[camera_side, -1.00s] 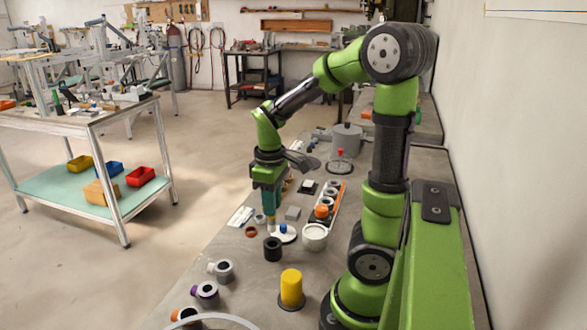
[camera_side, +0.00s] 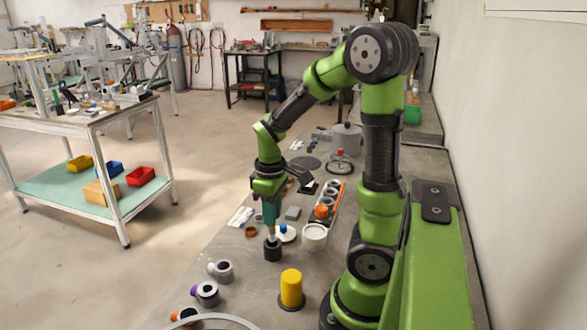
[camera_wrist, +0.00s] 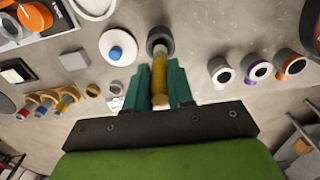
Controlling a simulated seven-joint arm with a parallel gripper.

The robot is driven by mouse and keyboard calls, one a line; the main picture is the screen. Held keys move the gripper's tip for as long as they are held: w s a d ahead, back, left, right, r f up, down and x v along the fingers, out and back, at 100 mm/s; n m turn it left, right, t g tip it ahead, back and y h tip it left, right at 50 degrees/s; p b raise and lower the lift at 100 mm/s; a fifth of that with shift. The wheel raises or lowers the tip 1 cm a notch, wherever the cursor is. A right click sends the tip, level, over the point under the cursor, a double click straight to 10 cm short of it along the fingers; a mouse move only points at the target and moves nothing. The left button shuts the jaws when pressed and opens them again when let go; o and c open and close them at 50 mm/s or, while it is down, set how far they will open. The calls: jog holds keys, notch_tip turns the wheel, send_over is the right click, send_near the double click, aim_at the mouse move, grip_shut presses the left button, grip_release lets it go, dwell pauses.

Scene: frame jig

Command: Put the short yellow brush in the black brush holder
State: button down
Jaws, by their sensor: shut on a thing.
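My gripper (camera_side: 271,218) is shut on the short yellow brush, pointing down, directly above the black brush holder (camera_side: 272,252). In the wrist view the yellow brush (camera_wrist: 159,80) sits between the green fingers (camera_wrist: 160,92). Its pale far end overlaps the opening of the round holder (camera_wrist: 160,33), which looks dark grey there. In the side view the brush's lower end meets the holder's top and is partly hidden. I cannot tell how deep it goes. The holder stands upright on the bench.
A white disc with a blue knob (camera_side: 286,232) and a white round pot (camera_side: 314,237) stand close to the right of the holder. A yellow cylinder (camera_side: 291,288) stands nearer the front.

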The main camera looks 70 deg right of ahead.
jog(key=shift+f, duration=0.15)
dwell(0.5)
jog(key=shift+f, duration=2.25)
jog(key=c, duration=0.7)
grip_release()
jog(key=shift+c, duration=0.2)
jog(key=shift+r, duration=0.8)
jog(key=shift+r, duration=3.5)
